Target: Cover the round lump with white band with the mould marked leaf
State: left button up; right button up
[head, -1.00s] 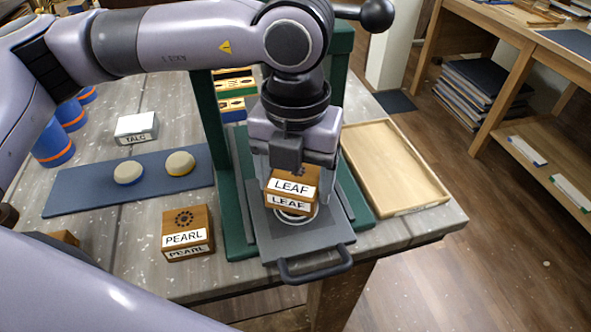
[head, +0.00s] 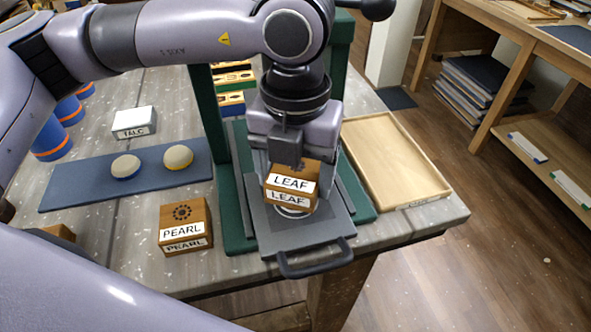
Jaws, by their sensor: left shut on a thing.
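The mould marked leaf (head: 291,184) is a small wooden block with a white label on its front. My left gripper (head: 291,165) is shut on it, above the grey plate (head: 265,225) of the green press. The round lump with white band (head: 293,211) sits on that plate. Only its front edge shows below the mould, which hides the rest. I cannot tell whether the mould touches the lump. My right gripper is not in view.
A mould marked pearl (head: 185,227) stands left of the press (head: 233,210). Two pale lumps with blue (head: 126,167) and yellow (head: 178,157) bands lie on a blue mat (head: 75,191). Behind is a talc box (head: 134,121). A shallow wooden tray (head: 395,165) lies right of the press.

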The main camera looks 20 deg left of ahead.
pick_arm(q)
jog(key=shift+b, duration=0.45)
dwell(0.8)
jog(key=shift+f+b, duration=0.55)
jog(key=shift+b, duration=0.25)
dwell(0.8)
jog(key=shift+b, duration=0.55)
dwell(0.9)
jog(key=o, duration=1.1)
